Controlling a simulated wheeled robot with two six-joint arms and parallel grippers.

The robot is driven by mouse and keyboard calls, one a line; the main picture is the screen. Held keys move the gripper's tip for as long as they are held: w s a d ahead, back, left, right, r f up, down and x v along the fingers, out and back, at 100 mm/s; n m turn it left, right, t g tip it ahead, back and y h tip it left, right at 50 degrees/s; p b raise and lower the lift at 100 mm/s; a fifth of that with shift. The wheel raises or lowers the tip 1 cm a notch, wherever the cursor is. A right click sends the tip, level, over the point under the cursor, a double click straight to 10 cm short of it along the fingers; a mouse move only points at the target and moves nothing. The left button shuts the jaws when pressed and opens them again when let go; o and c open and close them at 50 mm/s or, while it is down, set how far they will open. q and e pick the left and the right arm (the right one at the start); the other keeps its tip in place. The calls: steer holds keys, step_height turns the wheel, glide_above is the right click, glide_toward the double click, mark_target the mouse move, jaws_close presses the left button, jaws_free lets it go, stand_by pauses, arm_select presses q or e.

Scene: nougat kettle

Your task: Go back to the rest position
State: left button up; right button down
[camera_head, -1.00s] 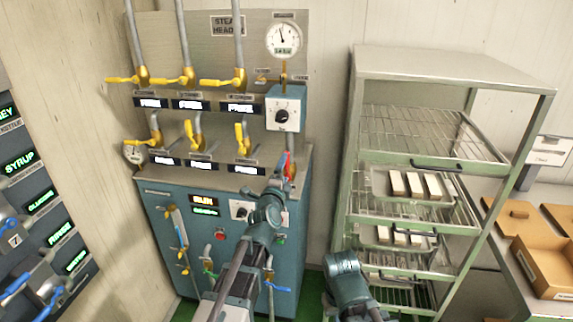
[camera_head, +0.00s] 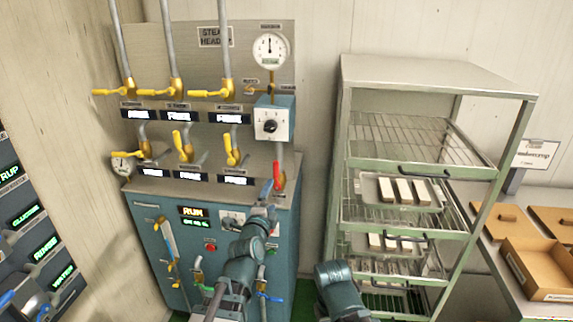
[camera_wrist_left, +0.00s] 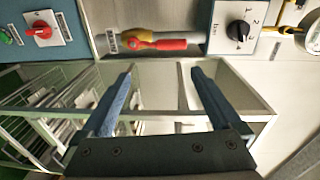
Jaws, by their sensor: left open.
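My left gripper (camera_head: 266,200) is in front of the blue steam cabinet in the head view, just below a red-handled valve (camera_head: 277,174). In the left wrist view its two fingers (camera_wrist_left: 160,75) are spread wide with nothing between them. The red handle (camera_wrist_left: 172,44) lies beyond the fingertips there, apart from them. In the head view the handle stands upright on its pipe. My right arm (camera_head: 341,290) shows at the bottom centre, but its gripper is not visible.
The steam header panel (camera_head: 215,60) carries yellow valves, a gauge (camera_head: 270,49) and a black dial (camera_head: 270,125). A green rack (camera_head: 430,78) with trays of white bars stands right. A cardboard box (camera_head: 540,275) sits on the far-right table. Dark panels with lit labels stand left.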

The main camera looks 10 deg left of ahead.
arm_select(q)
steer(key=s+d+f+n+g+h, duration=0.1)
steer(key=s+d+f+n+g, duration=0.15)
steer(key=f+n+g, duration=0.45)
steer(key=s+a+f+n+g+y, duration=0.1)
steer(key=s+a+f+n+g, duration=0.2)
steer(key=s+f+n+g, duration=0.35)
steer(key=s+a+f+n+g+y, duration=0.1)
steer(key=s+a+f+n+g, duration=0.25)
steer(key=s+f, duration=0.55)
steer(key=s+d+r+m+y, duration=0.1)
steer(key=s+d+r+m, duration=0.1)
steer(key=s+d, duration=0.6)
steer(key=d, duration=0.4)
steer(key=shift+s+m+g, duration=0.3)
steer(key=shift+s, duration=0.05)
